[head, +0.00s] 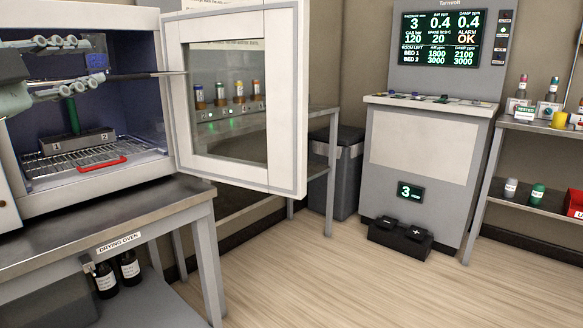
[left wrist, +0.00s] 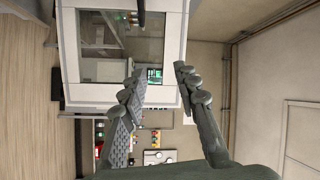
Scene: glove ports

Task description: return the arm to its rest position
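My left gripper (head: 86,66) is at the left of the head view, in front of the open drying oven (head: 95,192). Its two fingers are spread one above the other and point right, with nothing seen between them. In the left wrist view the fingertips (left wrist: 158,80) are also apart, with the oven door (left wrist: 120,97) beyond them. A dark thin rod (head: 150,76) runs from near the gripper towards the door; I cannot tell what it belongs to. My right gripper is not in view.
The oven door (head: 284,100) stands open to the right of the gripper. Inside, a block (head: 85,141) marked 1 and 2 with a green tube (head: 73,116) sits on a wire rack (head: 60,162). A grey console (head: 420,150) stands behind. The floor (head: 370,285) in front is clear.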

